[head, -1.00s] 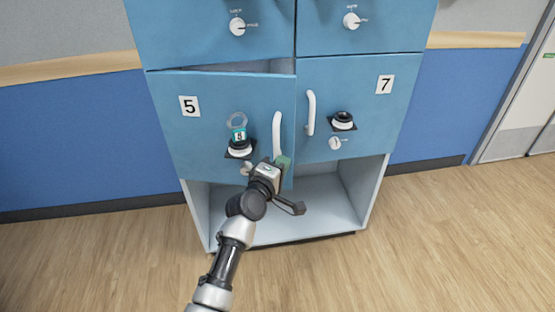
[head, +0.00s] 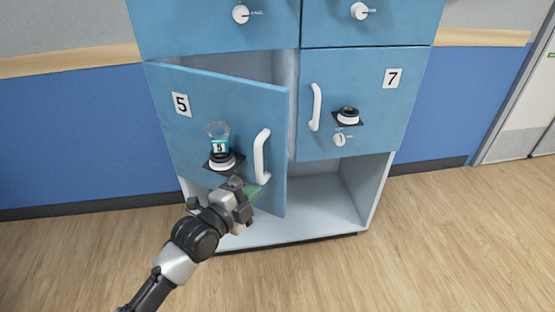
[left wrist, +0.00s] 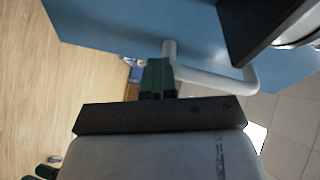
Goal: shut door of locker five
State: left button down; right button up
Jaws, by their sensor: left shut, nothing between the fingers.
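The blue door of locker five (head: 190,135), marked with a 5, stands ajar, its right edge swung out from the cabinet. Its white handle (head: 260,157) is upright near that edge; it also shows in the left wrist view (left wrist: 215,82). My left gripper (head: 254,192), with green fingertips, is at the door's lower front, just below the handle's lower end. Its fingers (left wrist: 158,75) are shut with nothing between them, close beside the handle's end; whether they touch it I cannot tell. My right gripper is out of view.
A black-and-white lock knob with a tag (head: 222,163) sticks out left of the handle. The door of locker seven (head: 370,95) is shut at the right. An open shelf (head: 340,205) lies below. Wooden floor in front is clear.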

aim_at(277, 168)
pick_arm(q)
jog(key=w+d+r+m, duration=0.1)
jog(key=w+d+r+m+b, duration=0.1)
jog(key=d+m, duration=0.1)
jog(key=w+d+r+m+h, duration=0.1)
jog(key=w+d, duration=0.1)
jog(key=shift+w+r+t, duration=0.1)
jog(key=shift+r+t, duration=0.15)
jog(key=shift+t, duration=0.05)
jog(key=w, duration=0.1)
jog(key=w+b, duration=0.1)
jog(key=w, duration=0.3)
jog(key=shift+d+f+b, duration=0.1)
jog(key=shift+f+b, duration=0.25)
jog(key=shift+w, duration=0.45)
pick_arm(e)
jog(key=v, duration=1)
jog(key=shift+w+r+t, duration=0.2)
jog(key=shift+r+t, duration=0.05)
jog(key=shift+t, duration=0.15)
